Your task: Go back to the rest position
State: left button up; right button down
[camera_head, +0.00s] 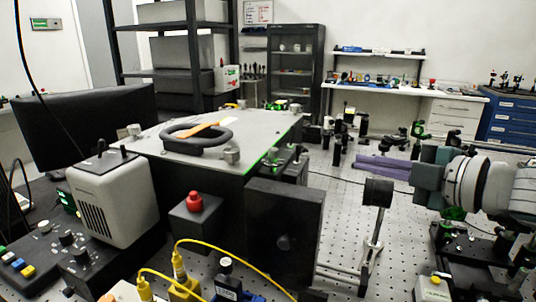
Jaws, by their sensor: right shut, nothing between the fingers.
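My right gripper (428,180) is at the right side of the head view, with my pale arm coming in from the right edge behind it. It is shut and empty, held above the perforated optical bench (345,222). Small optics with green parts (453,214) sit below and behind the gripper. My left gripper is not in view.
A large grey-topped box (255,135) with a black handle (197,138) fills the centre left. A red button box (195,205), yellow cables (230,243) and a black panel (284,238) stand in front.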

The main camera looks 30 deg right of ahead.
jog(key=shift+s, duration=0.25)
dwell(0.4)
jog(key=s+a+f+m+g+h, duration=0.4)
jog(key=s+a+f+m+g, duration=0.1)
jog(key=s+a+f+m, duration=0.4)
jog(key=s+a+m+g+y, duration=0.2)
jog(key=s+a+m+g, duration=0.45)
jog(key=s, duration=0.65)
notch_tip(320, 180, up, 38)
jog(key=a+n+p, duration=0.1)
jog(key=a+p, duration=0.1)
jog(key=p, duration=3.5)
jog(key=shift+s+f+p, duration=0.2)
jog(key=shift+s+p, duration=0.15)
jog(key=shift+s, duration=0.1)
jog(key=shift+g, duration=0.25)
